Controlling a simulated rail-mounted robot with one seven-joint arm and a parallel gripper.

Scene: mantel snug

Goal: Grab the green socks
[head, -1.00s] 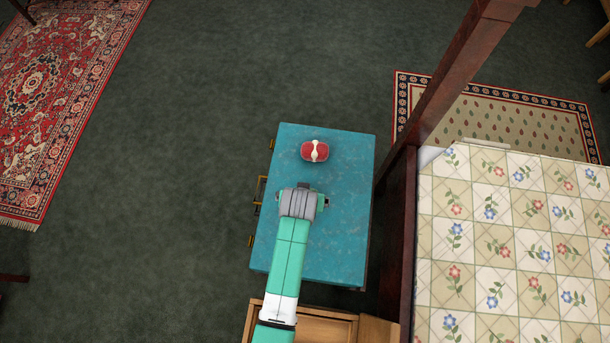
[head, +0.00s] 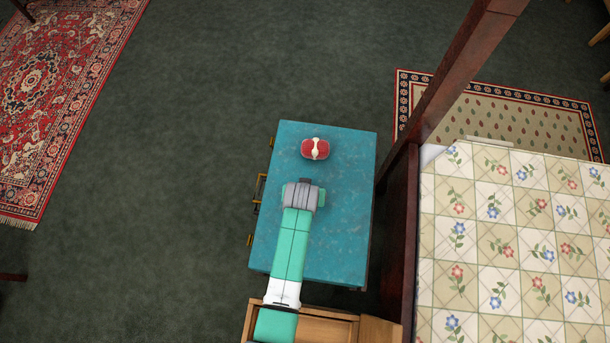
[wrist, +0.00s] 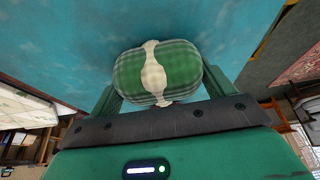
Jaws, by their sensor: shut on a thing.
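The green socks (wrist: 182,72), a rolled green checked bundle with a cream band round its middle, sit between the two fingers of my gripper (wrist: 160,88) in the wrist view. The gripper is shut on them, with a finger at each side. In the head view my gripper (head: 304,186) is over the middle of the teal chest top (head: 340,240). My wrist mostly hides the socks there. I cannot tell how high they are above the top.
A red bundle with a cream band (head: 315,149) lies on the chest top just beyond my gripper. A bed with a floral quilt (head: 500,250) and a dark wooden post (head: 440,100) stand at the right. Open carpet (head: 190,150) lies at the left.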

